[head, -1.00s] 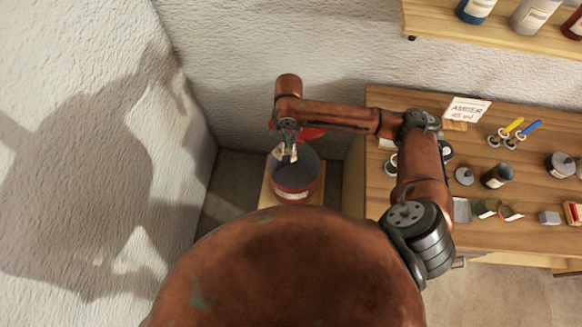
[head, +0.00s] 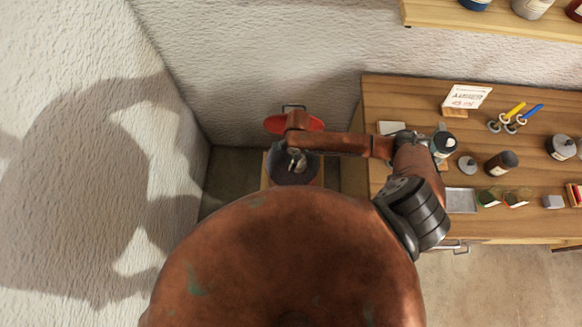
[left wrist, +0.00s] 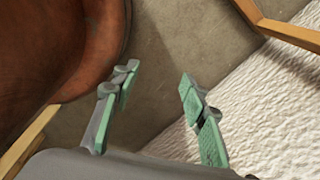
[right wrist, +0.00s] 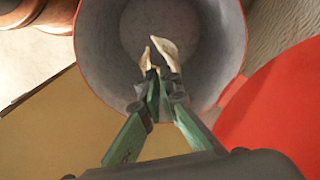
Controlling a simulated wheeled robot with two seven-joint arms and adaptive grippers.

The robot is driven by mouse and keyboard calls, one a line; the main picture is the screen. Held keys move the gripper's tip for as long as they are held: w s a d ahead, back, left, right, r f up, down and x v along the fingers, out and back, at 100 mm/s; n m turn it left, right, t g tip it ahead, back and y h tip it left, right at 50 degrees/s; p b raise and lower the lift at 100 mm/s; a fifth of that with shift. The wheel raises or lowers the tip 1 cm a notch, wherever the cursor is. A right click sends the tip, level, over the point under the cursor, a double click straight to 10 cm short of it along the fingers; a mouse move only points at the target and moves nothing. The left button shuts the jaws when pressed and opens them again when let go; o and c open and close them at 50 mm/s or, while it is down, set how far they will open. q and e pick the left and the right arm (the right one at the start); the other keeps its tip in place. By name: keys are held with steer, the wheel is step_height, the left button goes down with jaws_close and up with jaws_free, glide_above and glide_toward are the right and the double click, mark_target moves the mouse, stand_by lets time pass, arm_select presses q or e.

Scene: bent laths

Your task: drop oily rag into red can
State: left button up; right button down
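The red can (head: 318,178) stands in the corner left of the bench, its dark grey inside open upward; its red rim (right wrist: 243,60) shows in the right wrist view. Its red lid (head: 278,123) is tilted open behind it. My right gripper (head: 296,162) is over the can mouth, pointing down. In the right wrist view, my right gripper (right wrist: 160,82) is closed on the pale cream rag (right wrist: 166,50), whose ends stick out past the fingertips against the can's inside. My left gripper (left wrist: 158,85) is open and empty above the floor, out of the head view.
The can stands on a wooden base (right wrist: 45,125). The wooden bench (head: 415,95) at the right holds a sign (head: 467,97), bottles, a grey tray (head: 461,201), goggles and small tools. A shelf (head: 450,14) hangs above. Textured walls close in at the left and back.

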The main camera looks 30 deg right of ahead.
steer(key=shift+w+f+b, duration=0.1)
steer(key=shift+f+b, duration=1.75)
steer(key=shift+b, duration=0.45)
steer(key=c, duration=2.3)
jaws_free()
arm_select(q)
steer(key=f, duration=0.3)
steer(key=w+f, duration=0.1)
steer(key=f, duration=0.1)
steer(key=shift+d+f, duration=0.1)
steer(key=shift+f, duration=0.2)
arm_select(e)
steer(key=shift+o, duration=0.9)
steer(key=shift+o, duration=0.5)
steer(key=shift+o, duration=0.9)
steer(key=o, duration=0.3)
steer(key=shift+o, duration=0.5)
